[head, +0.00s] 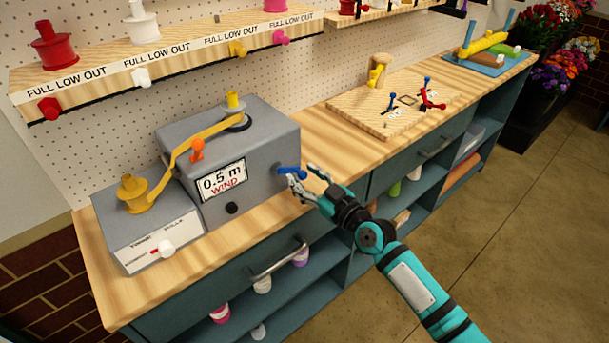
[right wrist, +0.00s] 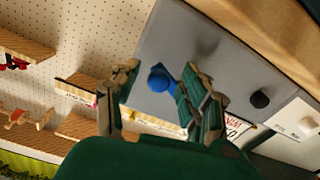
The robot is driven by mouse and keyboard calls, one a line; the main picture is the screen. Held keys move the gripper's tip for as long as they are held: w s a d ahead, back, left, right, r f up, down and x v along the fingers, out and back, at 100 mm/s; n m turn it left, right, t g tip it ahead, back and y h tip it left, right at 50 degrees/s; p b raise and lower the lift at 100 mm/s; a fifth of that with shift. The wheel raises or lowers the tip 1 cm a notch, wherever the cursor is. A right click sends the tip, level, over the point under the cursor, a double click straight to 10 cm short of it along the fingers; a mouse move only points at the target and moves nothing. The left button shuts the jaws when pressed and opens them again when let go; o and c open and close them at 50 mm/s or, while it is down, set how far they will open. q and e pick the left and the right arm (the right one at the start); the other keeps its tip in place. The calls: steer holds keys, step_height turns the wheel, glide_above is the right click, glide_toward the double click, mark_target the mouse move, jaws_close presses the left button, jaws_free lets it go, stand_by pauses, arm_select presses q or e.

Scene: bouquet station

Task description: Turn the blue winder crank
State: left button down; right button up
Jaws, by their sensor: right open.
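The blue winder crank (head: 290,172) sticks out from the right side of the grey winder box (head: 262,145). My right gripper (head: 303,175) is open at the crank's outer end. In the right wrist view, the round blue crank end (right wrist: 158,79) shows between the two open fingers, closer to the right-hand finger. I cannot tell whether a finger touches it. The box's display reads 0.5 m WIND. A yellow ribbon (head: 182,153) runs from a yellow spool (head: 132,190) to the top of the box. My left gripper is not in view.
An orange lever (head: 197,150) and a black knob (head: 232,208) are on the box. A grey unit with a white slider (head: 165,247) stands at its left. A wooden board (head: 378,126) with small tools lies further right. The bench between box and board is clear.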

steer(key=shift+w+a, duration=0.1)
steer(key=shift+w, duration=0.1)
jaws_close()
steer(key=shift+f, duration=0.1)
stand_by(0.4)
